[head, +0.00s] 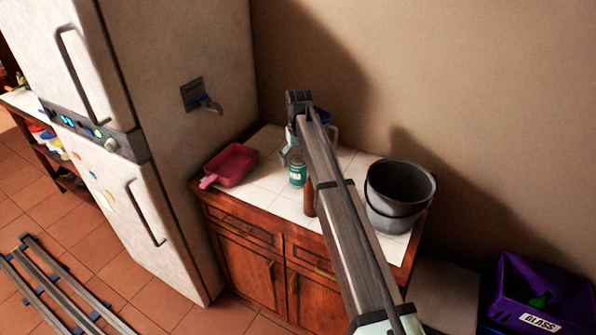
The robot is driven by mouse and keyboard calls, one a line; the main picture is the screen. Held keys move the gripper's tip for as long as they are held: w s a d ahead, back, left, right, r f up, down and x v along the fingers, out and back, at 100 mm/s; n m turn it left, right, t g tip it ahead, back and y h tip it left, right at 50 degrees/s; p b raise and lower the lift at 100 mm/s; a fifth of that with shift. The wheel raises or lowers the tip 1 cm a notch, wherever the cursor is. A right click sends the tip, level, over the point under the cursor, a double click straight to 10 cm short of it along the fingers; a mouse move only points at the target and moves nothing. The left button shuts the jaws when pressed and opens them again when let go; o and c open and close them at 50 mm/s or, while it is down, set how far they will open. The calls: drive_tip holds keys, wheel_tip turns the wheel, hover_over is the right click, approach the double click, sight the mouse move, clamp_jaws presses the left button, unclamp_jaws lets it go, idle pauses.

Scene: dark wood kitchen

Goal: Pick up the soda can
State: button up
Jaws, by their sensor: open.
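A teal-green can (298,172), which looks like the soda can, stands upright on the white tiled counter top (284,205). My arm reaches over the counter from the lower right. My gripper (291,157) hangs below the arm's far end, just above and beside the top of the can. It is open and small in view. I cannot tell whether its fingers touch the can or surround it. My arm hides part of the counter to the right of the can.
A red dustpan-like tray (233,164) lies left of the can. A brown cylindrical object (309,198) stands close in front, partly behind my arm. A grey bucket (399,190) stands on the right. The fridge (175,130) rises on the left, the wall behind.

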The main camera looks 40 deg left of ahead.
wheel_tip(320, 180, down, 5)
drive_tip(key=shift+s+r+p, duration=0.1)
drive_tip(key=shift+p, duration=1)
drive_tip(key=c, duration=0.9)
